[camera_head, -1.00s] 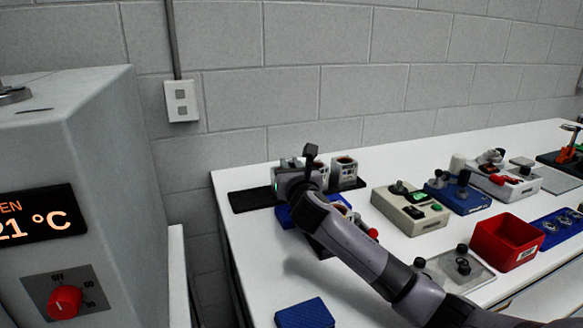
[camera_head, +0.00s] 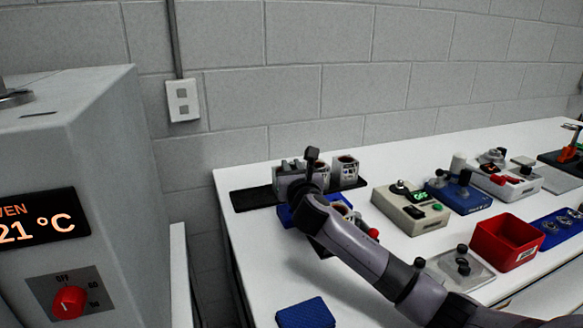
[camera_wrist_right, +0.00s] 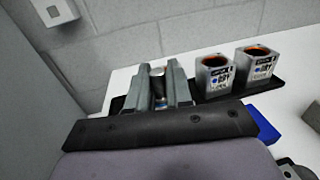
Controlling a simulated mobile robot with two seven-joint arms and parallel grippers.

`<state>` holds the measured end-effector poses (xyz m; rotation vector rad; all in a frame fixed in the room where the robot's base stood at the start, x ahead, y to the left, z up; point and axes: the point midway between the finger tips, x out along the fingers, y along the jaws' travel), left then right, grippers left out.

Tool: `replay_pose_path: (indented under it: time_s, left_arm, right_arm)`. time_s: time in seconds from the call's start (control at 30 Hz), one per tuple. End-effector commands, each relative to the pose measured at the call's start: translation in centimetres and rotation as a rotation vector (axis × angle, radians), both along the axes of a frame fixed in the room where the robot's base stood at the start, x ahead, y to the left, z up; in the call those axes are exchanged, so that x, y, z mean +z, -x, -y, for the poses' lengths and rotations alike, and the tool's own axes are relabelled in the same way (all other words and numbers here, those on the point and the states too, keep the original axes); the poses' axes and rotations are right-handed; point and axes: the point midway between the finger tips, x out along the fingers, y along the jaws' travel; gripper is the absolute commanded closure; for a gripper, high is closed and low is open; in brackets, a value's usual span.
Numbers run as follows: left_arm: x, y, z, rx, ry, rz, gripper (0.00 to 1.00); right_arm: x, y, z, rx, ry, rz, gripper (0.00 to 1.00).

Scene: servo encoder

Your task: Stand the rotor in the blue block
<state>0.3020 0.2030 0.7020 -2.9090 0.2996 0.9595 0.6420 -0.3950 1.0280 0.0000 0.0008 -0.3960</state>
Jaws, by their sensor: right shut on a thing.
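My right gripper (camera_head: 289,168) is over the left end of the table, just behind a blue block (camera_head: 285,217) that the arm partly covers. In the right wrist view its two fingers (camera_wrist_right: 157,88) are shut on a silver cylindrical piece, apparently the rotor (camera_wrist_right: 157,71). Its lower part is hidden between the fingers, so I cannot tell whether it touches anything below. A blue edge, apparently of the block, shows at the right of the gripper (camera_wrist_right: 264,123). My left gripper is not in view.
Two grey labelled housings (camera_wrist_right: 213,77) (camera_wrist_right: 257,66) stand on a black tray (camera_head: 254,200) beside the gripper. A beige box (camera_head: 410,208), a red bin (camera_head: 505,241) and a blue pad (camera_head: 305,313) are on the table. A grey oven (camera_head: 75,150) stands left.

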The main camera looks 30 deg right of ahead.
Motion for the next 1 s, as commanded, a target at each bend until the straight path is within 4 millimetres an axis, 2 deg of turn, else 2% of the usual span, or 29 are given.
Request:
replay_pose_path:
  time_s: [0.57, 1.0]
  left_arm:
    - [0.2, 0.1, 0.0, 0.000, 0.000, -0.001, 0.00]
    - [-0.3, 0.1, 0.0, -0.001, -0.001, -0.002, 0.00]
  right_arm:
    - [0.2, 0.0, 0.1, 0.001, 0.002, 0.006, 1.00]
    - [-1.1, 0.0, 0.1, 0.000, 0.004, 0.004, 1.00]
